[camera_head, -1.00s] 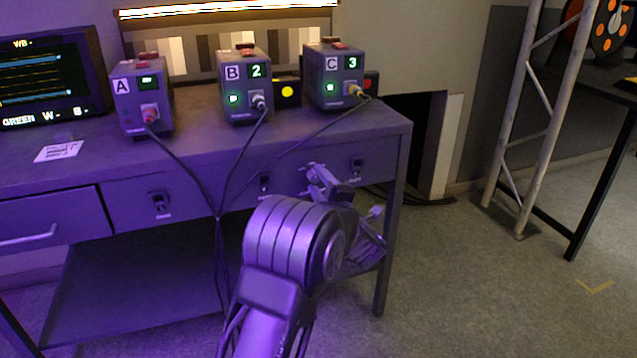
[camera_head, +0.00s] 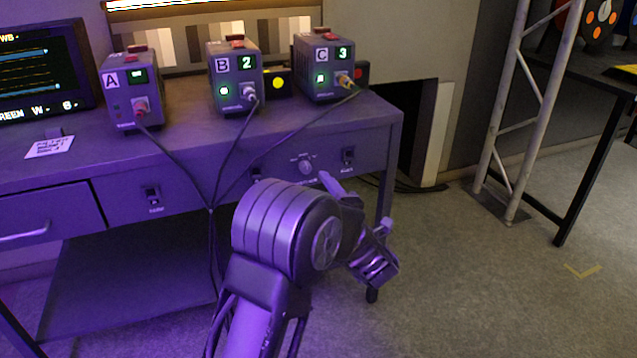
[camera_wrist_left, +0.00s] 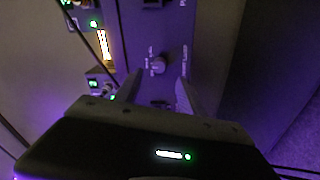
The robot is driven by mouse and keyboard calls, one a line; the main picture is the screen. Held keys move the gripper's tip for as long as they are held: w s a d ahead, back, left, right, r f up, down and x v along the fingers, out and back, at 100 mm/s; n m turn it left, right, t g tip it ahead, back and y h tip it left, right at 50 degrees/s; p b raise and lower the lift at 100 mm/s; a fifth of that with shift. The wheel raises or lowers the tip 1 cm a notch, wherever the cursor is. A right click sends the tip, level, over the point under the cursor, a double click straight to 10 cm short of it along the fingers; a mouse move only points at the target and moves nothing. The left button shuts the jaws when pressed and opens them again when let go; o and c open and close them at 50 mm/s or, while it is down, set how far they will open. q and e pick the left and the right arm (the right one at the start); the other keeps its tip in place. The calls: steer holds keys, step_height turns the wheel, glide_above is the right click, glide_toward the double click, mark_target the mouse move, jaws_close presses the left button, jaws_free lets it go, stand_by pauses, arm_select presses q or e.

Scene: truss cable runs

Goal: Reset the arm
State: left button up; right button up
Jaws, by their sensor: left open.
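My left gripper (camera_head: 357,202) is open and empty, in front of the right part of the desk's front panel. Its arm comes up from the bottom of the head view and bends right at a large round joint. A round knob (camera_head: 305,167) on the panel shows just left of the fingers. In the left wrist view, the two fingers of my left gripper (camera_wrist_left: 157,92) are spread apart, and the knob (camera_wrist_left: 156,66) shows beyond the gap between them. No contact with the knob is visible. My right gripper is not in view.
Boxes A (camera_head: 127,103), B (camera_head: 234,88) and C (camera_head: 319,77) stand on the desk (camera_head: 180,131), with cables hanging over its front edge. A monitor (camera_head: 40,65) is at left. A truss (camera_head: 541,103) stands at right.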

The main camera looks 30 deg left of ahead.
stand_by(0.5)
